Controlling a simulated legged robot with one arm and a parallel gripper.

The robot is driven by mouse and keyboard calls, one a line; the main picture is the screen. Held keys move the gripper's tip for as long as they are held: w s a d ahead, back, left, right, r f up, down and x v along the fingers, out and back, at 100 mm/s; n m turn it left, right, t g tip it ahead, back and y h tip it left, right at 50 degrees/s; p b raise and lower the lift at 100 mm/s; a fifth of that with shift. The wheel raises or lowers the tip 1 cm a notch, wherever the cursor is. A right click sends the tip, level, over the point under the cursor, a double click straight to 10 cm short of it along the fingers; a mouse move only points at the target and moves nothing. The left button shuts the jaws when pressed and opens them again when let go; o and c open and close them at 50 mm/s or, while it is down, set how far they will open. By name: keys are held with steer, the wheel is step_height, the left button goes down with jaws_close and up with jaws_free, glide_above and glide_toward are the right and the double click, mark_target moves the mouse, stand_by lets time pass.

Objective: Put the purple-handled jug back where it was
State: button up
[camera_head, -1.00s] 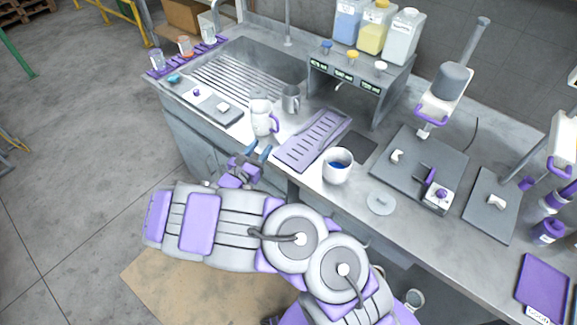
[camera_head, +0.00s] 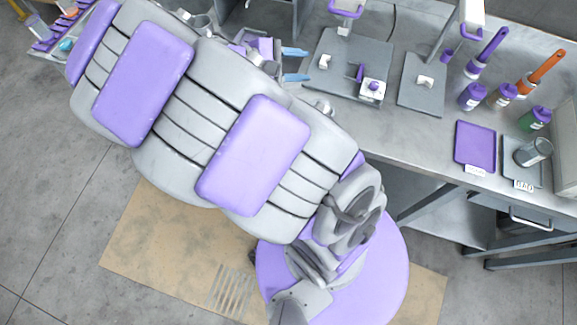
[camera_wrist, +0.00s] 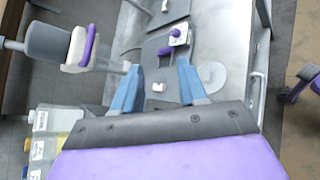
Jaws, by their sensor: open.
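The white jug with the purple handle does not show clearly in either view now; my arm covers the left part of the counter in the head view. My gripper (camera_head: 297,65) is over the counter, left of the large grey pad, with its two blue fingers apart. In the wrist view the gripper (camera_wrist: 158,80) is open, and no object shows between the fingertips except the counter and a small white block (camera_wrist: 159,87) beyond them.
The large grey pad (camera_head: 340,85) holds a white block with a purple knob (camera_head: 373,88). Purple-capped bottles (camera_head: 472,97), a purple tray (camera_head: 474,146) and a grey cup (camera_head: 534,152) stand at right. Jugs of liquid (camera_wrist: 42,120) are at lower left in the wrist view.

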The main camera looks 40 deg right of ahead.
steer(key=s+a+m+y, duration=0.4)
steer(key=s+m+y, duration=0.15)
steer(key=s, duration=0.55)
steer(key=s+a+m+t+y, duration=0.1)
steer(key=s+a+y, duration=0.6)
steer(key=a, duration=0.4)
steer(key=shift+s+a+f+m, duration=0.25)
steer(key=shift+s+a+m, duration=0.15)
steer(key=shift+s, duration=0.25)
